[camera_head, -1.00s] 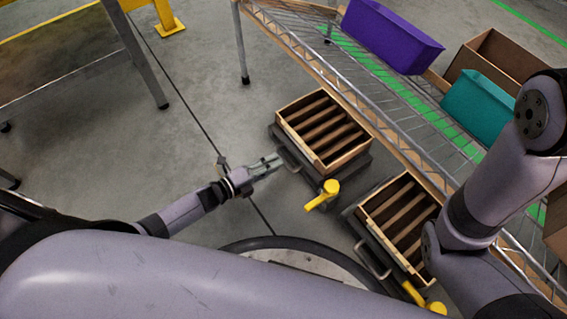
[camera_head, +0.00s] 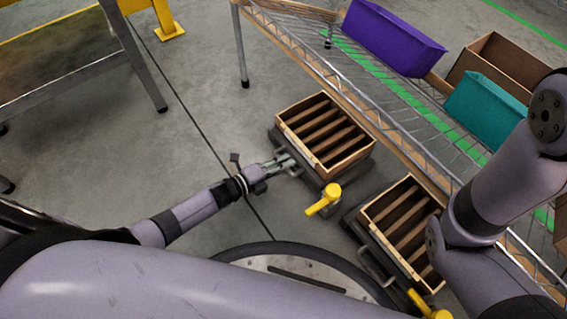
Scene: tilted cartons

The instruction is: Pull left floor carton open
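The left floor carton (camera_head: 322,131) is a wooden box with several slats inside. It sits tilted on a dark base with a grey handle (camera_head: 291,166) on its near left side and a yellow lever (camera_head: 323,200) at its front. My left gripper (camera_head: 285,163) is at that handle, with its fingers around or beside it. I cannot tell whether they have closed on it. The right floor carton (camera_head: 402,218) is a similar slatted box with a handle and a yellow lever (camera_head: 430,306). My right arm comes in at the right; its gripper is not in view.
A wire shelf (camera_head: 375,112) stands just behind the cartons. It carries a purple bin (camera_head: 392,38), a teal bin (camera_head: 487,108) and a brown box (camera_head: 508,66). A metal table (camera_head: 62,62) is at the upper left. The floor left of the left carton is clear.

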